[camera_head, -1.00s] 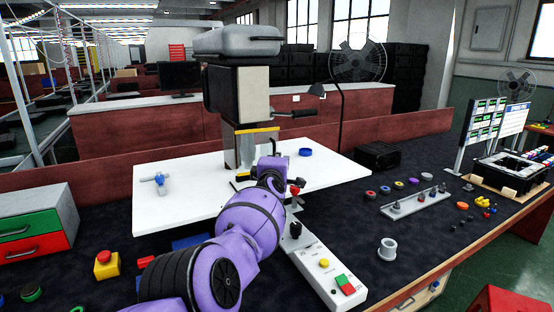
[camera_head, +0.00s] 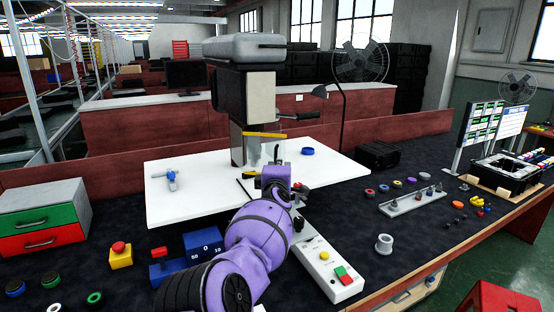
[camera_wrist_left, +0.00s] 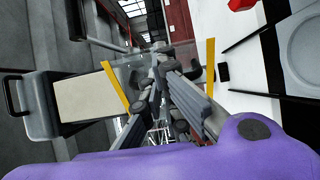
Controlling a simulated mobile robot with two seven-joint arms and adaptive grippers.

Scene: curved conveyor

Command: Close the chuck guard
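The drill press (camera_head: 257,100) stands at the back of a white board (camera_head: 190,212). Its chuck guard (camera_head: 263,134) shows a yellow edge below the grey head, beside the column. In the left wrist view the guard is a clear panel with two yellow strips (camera_wrist_left: 115,85), one on each side of my fingers. My left gripper (camera_head: 277,150) is just in front of the guard, its fingers largely hidden by my wrist. In the left wrist view its fingertips (camera_wrist_left: 165,65) come together with nothing visible between them. Contact with the guard cannot be told. My right gripper is out of view.
A control box with a red-green switch (camera_head: 343,275) lies right of my arm. A blue box (camera_head: 205,245) and a yellow emergency stop (camera_head: 120,256) are at left. A blue-grey tool (camera_head: 171,180) and blue ring (camera_head: 307,151) lie on the board. The board's left part is mostly clear.

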